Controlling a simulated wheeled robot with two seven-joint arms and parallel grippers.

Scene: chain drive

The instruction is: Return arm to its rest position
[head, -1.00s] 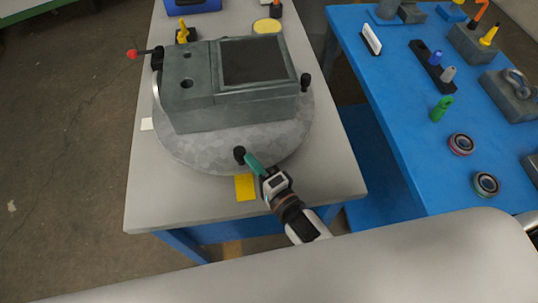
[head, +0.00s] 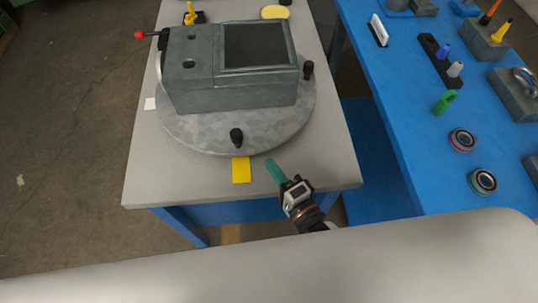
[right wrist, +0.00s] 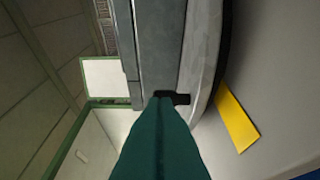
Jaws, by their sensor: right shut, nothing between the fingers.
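My right gripper (head: 274,168) is at the front right of the round metal turntable (head: 200,140), above the grey tabletop. Its green fingers are shut and empty, and they are apart from the black knob (head: 237,138) at the turntable's front edge. In the right wrist view the shut green fingers (right wrist: 160,110) fill the lower middle, and the black knob (right wrist: 180,98) shows just beyond their tip. My left gripper is not in view.
A grey metal housing (head: 195,93) with a red-tipped lever (head: 140,35) sits on the turntable. A yellow patch (head: 241,170) lies on the grey table (head: 330,165). A blue table (head: 405,110) at right carries several parts, including two bearings (head: 461,140). A light surface crosses the foreground.

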